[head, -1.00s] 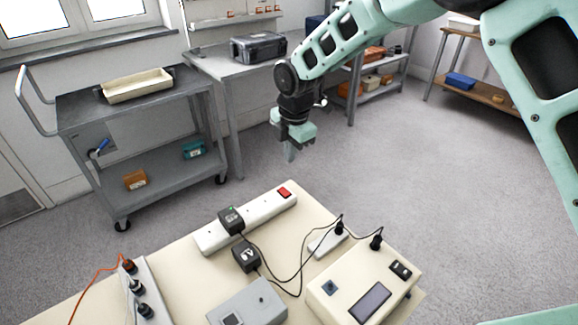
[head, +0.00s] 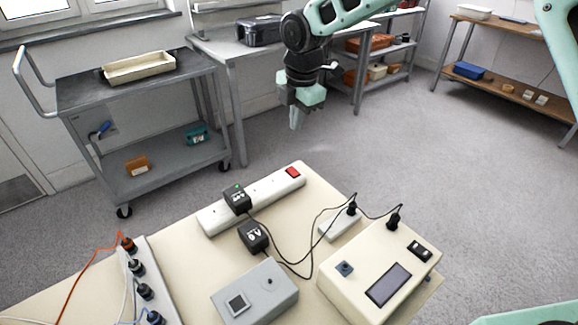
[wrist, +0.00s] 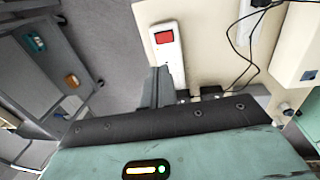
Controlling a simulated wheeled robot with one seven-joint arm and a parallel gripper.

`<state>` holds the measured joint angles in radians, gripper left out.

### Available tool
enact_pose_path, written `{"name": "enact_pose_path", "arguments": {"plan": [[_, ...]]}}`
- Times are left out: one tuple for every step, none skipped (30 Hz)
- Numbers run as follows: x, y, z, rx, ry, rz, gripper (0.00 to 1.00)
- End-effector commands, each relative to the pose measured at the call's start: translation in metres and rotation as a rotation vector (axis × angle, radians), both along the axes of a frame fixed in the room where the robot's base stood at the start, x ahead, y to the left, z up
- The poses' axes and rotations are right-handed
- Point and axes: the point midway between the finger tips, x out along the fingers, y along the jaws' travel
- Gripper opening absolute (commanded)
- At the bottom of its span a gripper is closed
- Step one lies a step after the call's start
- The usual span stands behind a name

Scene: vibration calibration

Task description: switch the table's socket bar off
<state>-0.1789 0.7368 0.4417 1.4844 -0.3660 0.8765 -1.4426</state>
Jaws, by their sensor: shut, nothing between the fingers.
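A long white socket bar (head: 268,191) lies on the cream table (head: 190,258), with a red rocker switch (head: 292,171) at its far right end. A black adapter (head: 237,198) with a small green light is plugged into it. My gripper (head: 295,124) is shut and empty, pointing down above and beyond the switch end in the head view. In the wrist view the shut fingers (wrist: 156,88) overlap the near part of the bar (wrist: 170,65), and the red switch (wrist: 164,38) shows past their tips. I cannot tell which way the rocker is tilted.
A second strip with several plugs (head: 150,275) lies at the table's left. A grey box (head: 255,292), a cream instrument (head: 380,270), a second adapter (head: 253,237) and black cables stand nearby. A grey trolley (head: 145,180) is at the left.

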Motion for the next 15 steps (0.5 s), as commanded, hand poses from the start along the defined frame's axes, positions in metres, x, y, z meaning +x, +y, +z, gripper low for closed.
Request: {"name": "enact_pose_path", "arguments": {"plan": [[0.000, -0.001, -0.001, 0.000, -0.001, 0.000, 0.00], [0.000, -0.001, 0.000, -0.002, -0.001, 0.000, 0.00], [0.000, -0.001, 0.001, -0.002, -0.001, 0.000, 0.00], [0.000, -0.001, 0.001, -0.002, 0.000, 0.000, 0.00], [0.000, -0.001, 0.001, -0.002, 0.000, 0.000, 0.00], [0.000, -0.001, 0.001, -0.002, 0.000, 0.001, 0.00], [0.000, -0.001, 0.001, -0.002, 0.000, 0.000, 0.00], [0.000, -0.001, 0.001, -0.001, 0.000, 0.001, 0.00], [0.000, 0.000, 0.001, -0.001, 0.000, 0.001, 0.00], [0.000, 0.000, 0.001, -0.001, 0.000, 0.001, 0.00], [0.000, 0.000, 0.000, -0.001, 0.000, 0.001, 0.00], [0.000, 0.000, -0.001, -0.001, 0.000, 0.001, 0.00], [0.000, 0.000, -0.003, -0.002, 0.001, 0.001, 0.00], [0.000, 0.000, -0.005, -0.002, 0.001, 0.001, 0.00], [0.001, 0.000, -0.010, -0.003, 0.003, 0.001, 0.00]]}}
